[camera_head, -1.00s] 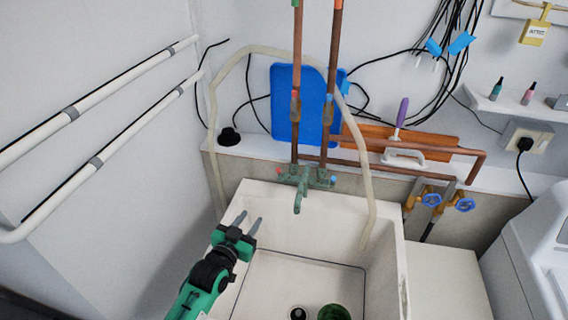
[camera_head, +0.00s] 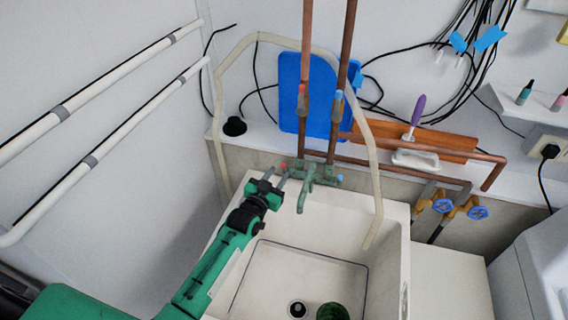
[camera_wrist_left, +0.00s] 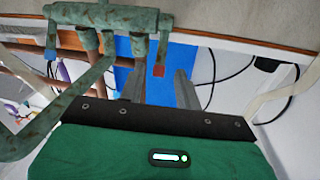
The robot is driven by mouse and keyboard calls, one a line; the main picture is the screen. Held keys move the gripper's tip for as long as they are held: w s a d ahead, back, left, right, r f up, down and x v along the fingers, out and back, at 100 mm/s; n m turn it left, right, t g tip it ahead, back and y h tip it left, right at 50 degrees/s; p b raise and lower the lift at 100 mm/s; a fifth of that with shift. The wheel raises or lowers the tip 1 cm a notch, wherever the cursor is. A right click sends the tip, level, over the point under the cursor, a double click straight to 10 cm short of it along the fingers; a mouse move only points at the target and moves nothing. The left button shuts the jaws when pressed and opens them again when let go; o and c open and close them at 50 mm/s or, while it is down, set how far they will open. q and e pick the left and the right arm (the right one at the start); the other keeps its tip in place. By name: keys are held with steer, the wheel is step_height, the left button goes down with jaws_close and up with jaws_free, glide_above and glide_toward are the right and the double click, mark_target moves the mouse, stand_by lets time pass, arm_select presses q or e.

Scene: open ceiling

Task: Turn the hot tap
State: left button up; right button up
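The green, weathered tap (camera_head: 305,178) is mounted above the back of the white sink, its spout hanging down. Its hot side has a small red knob (camera_head: 284,166) at the left end, and its other side has a blue knob (camera_head: 340,178). My left gripper (camera_head: 276,176) is open and empty at the tap's left end. In the left wrist view the red knob (camera_wrist_left: 158,71) shows between the two grey fingers (camera_wrist_left: 160,86), with the tap body (camera_wrist_left: 105,16) at the upper left. I cannot tell whether a finger touches it. My right gripper is not in view.
The sink (camera_head: 385,250) has a drain and a dark green round item (camera_head: 333,311) at its bottom. A pale hose (camera_head: 372,180) arches around the tap. Copper pipes (camera_head: 348,60) rise behind it, before a blue board (camera_head: 290,95). Blue valves (camera_head: 478,213) are at the right.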

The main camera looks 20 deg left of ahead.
mark_target(284, 169)
arm_select(q)
steer(key=shift+w+d+p, duration=0.2)
steer(key=shift+w+p, duration=0.05)
steer(key=shift+w, duration=1)
steer(key=shift+w+d+p, duration=0.2)
steer(key=shift+w+p, duration=0.05)
steer(key=shift+w, duration=0.95)
jaws_close()
